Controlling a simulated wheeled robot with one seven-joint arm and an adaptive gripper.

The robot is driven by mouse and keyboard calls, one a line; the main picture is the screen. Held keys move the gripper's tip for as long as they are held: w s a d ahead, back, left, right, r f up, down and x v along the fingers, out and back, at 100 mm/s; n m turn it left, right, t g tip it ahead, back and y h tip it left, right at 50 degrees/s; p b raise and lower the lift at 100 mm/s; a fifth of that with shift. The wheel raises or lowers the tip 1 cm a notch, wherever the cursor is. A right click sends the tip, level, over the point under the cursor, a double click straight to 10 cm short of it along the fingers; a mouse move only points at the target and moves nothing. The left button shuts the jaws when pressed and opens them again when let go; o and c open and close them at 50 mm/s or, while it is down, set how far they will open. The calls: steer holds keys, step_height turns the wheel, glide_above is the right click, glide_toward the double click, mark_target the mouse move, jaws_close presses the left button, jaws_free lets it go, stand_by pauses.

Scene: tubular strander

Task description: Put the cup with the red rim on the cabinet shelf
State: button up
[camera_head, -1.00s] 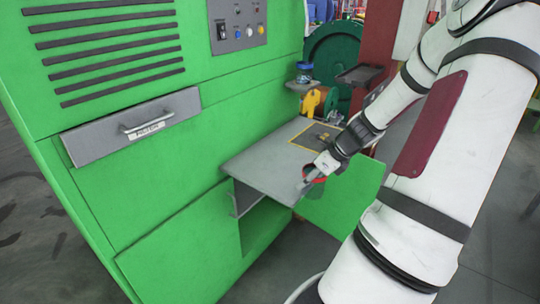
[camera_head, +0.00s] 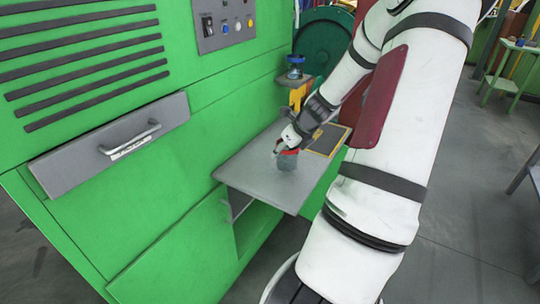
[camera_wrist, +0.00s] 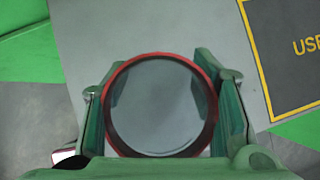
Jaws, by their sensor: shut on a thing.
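The cup with the red rim (camera_head: 287,160) is a grey cup, upright, over the grey shelf (camera_head: 248,178) that juts from the green cabinet. It also shows in the wrist view (camera_wrist: 160,108), seen from above with its red rim around a grey inside. My gripper (camera_head: 285,150) is shut on the cup, with one finger on each side in the wrist view (camera_wrist: 162,100). The cup is at or just above the shelf surface; I cannot tell whether it touches. The lower part of the cup is hidden in the wrist view.
A yellow-bordered dark panel with lettering (camera_wrist: 295,65) lies on the shelf beside the cup. A blue-topped jar (camera_head: 295,67) stands on a small ledge behind. A drawer with a handle (camera_head: 115,145) is on the cabinet front at left. The shelf's left part is clear.

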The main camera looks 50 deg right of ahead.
steer(key=w, duration=0.5)
steer(key=shift+d+f, duration=0.2)
steer(key=shift+f, duration=0.05)
steer(key=shift+f+b, duration=0.35)
steer(key=shift+f, duration=1.4)
steer(key=shift+f, duration=0.1)
steer(key=o, duration=1.1)
